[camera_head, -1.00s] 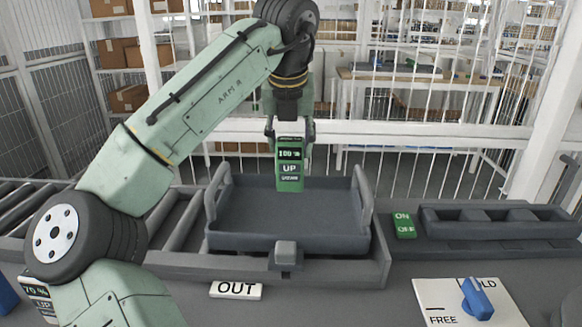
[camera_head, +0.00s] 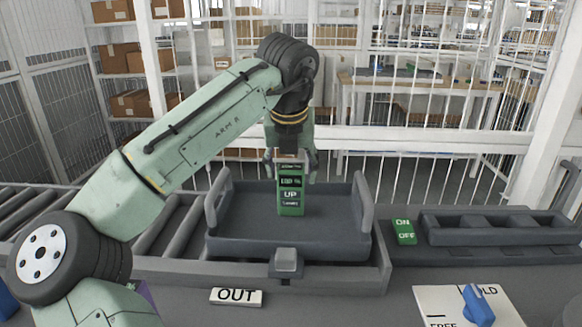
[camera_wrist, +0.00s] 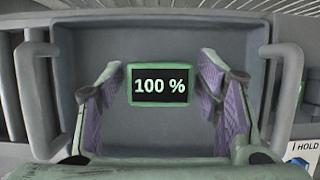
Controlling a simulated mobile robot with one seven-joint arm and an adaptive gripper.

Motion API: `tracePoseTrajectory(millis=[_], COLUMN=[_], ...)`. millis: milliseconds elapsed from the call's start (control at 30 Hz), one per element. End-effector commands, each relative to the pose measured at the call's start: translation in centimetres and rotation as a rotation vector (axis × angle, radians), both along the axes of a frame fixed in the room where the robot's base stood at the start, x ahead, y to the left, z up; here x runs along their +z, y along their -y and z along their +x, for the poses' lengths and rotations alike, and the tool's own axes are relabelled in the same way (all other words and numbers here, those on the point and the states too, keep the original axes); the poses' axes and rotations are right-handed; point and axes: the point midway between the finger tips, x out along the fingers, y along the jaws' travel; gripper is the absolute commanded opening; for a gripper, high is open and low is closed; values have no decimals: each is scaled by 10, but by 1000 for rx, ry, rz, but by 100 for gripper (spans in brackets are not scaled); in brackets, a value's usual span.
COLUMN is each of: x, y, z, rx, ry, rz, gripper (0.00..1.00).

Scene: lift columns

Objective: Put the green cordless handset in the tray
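The green cordless handset (camera_head: 291,203) is upright inside the grey tray (camera_head: 240,242), towards its middle, with its lettered face to the head camera. Its base appears to rest on the tray floor. My gripper (camera_head: 292,170) points down around the handset's upper part. In the wrist view, the handset's end with the "100 %" display (camera_wrist: 160,85) lies between the purple-padded fingers of my gripper (camera_wrist: 160,80). A gap shows on each side, so the fingers are open. The tray's rim (camera_wrist: 160,13) surrounds them.
The tray has raised handles at left and right and sits on a roller conveyor (camera_head: 165,228). A grey block (camera_head: 286,262) and an "OUT" label (camera_head: 236,296) are in front. A green ON/OFF switch (camera_head: 404,232) and an empty grey rack (camera_head: 500,222) are to the right.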

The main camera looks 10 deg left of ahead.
Motion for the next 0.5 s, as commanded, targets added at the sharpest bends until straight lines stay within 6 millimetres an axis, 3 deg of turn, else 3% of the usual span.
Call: tracePoseTrajectory(millis=[367, 500], x=[1, 11], y=[0, 1], z=[0, -2], rx=[0, 1], ry=[1, 3], rz=[1, 0], gripper=[66, 66])
